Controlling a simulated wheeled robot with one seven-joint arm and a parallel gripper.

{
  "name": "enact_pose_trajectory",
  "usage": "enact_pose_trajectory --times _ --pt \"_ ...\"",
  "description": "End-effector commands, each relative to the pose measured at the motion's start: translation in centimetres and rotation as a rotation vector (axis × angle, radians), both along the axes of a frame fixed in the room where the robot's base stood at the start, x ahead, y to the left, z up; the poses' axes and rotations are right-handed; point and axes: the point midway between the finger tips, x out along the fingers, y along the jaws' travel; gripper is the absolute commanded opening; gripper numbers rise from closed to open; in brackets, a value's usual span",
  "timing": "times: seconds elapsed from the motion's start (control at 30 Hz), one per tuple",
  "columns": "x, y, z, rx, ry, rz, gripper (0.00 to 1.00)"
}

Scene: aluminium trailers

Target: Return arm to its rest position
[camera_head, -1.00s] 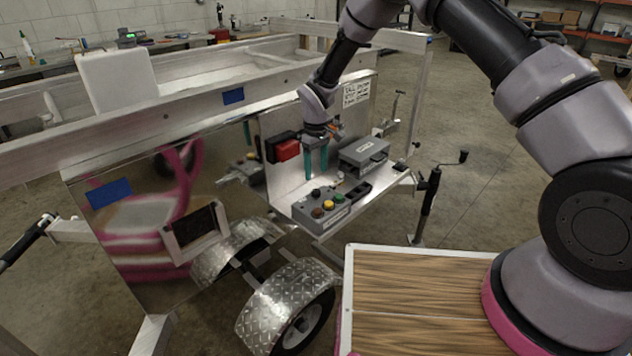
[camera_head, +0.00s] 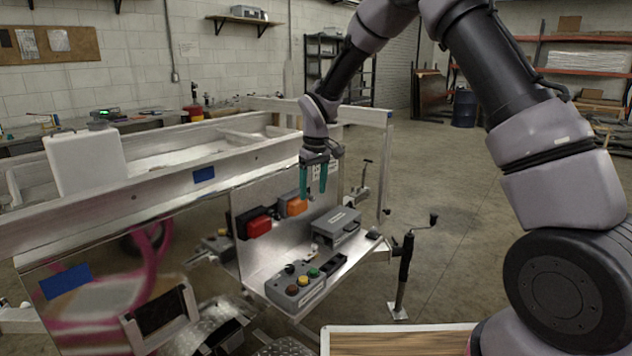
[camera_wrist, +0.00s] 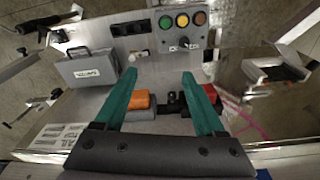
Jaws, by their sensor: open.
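My gripper (camera_head: 315,179) hangs from my arm above the trailer's metal shelf (camera_head: 262,262), fingers pointing down. Its two teal fingers are apart with nothing between them. In the wrist view my gripper (camera_wrist: 160,85) is also open, with the shelf and its devices beyond the fingertips. My arm is bent, reaching out from the right over the shelf.
On the shelf are a button box (camera_head: 296,288), a grey case (camera_head: 336,226), and red (camera_head: 258,225) and orange (camera_head: 293,206) devices by the back panel. A crank jack (camera_head: 404,270) stands right of the trailer. Open floor (camera_head: 450,200) lies beyond.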

Motion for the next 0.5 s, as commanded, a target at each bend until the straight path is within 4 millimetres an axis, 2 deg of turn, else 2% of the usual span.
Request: enact_pose_trajectory --times 0.03,0.2,0.37,0.5 --pt "-0.2 -2.0 3.2 0.017 -0.024 -0.052 0.72" --pt "-2.3 -7.8 11.2 0.071 -0.08 -0.219 0.72" --pt "-5.8 -13.1 17.3 0.131 -0.134 -0.376 0.72" --pt "-9.8 -17.3 21.5 0.189 -0.179 -0.512 0.72"
